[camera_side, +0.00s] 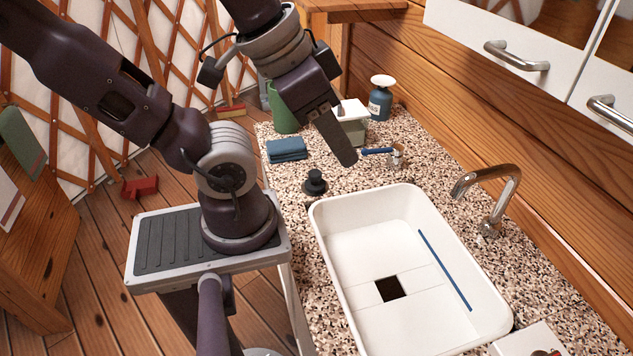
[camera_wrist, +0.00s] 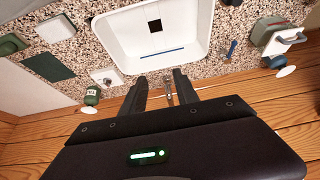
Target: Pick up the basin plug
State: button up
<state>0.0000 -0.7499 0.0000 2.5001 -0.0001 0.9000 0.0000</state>
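The basin plug (camera_side: 315,183) is black with a knob on top. It stands on the speckled counter just outside the back left corner of the white basin (camera_side: 330,232) in the side view. A dark shape cut off at the top edge of the wrist view (camera_wrist: 232,2) seems to be the plug. My gripper (camera_side: 347,160) is in the air above the counter, up and right of the plug in the side view. In the wrist view its two fingers (camera_wrist: 161,78) are apart with nothing held between them.
A chrome tap (camera_side: 490,195) rises right of the basin. Behind the plug are folded blue cloths (camera_side: 287,150), a green cup (camera_side: 284,118), a lidded box (camera_side: 352,128), a blue-handled brush (camera_side: 378,151) and a blue bottle (camera_side: 380,103). Counter around the plug is clear.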

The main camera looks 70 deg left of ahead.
jog(key=shift+o, duration=0.2)
jog(key=o, duration=0.4)
jog(key=m+g+y, duration=0.9)
jog(key=m+y, duration=0.1)
send_near(310, 171)
jog(key=a+f+m, duration=0.1)
jog(key=a+f+m+y, duration=0.1)
jog(key=m, duration=0.1)
jog(key=a+f+m+y, duration=0.1)
jog(key=f+m, duration=0.1)
jog(key=shift+s+t, duration=0.15)
jog(key=shift+t, duration=0.25)
jog(key=shift+m, duration=0.4)
jog(key=x, duration=0.7)
jog(key=shift+s+a+f, duration=0.15)
jog(key=shift+s, duration=0.1)
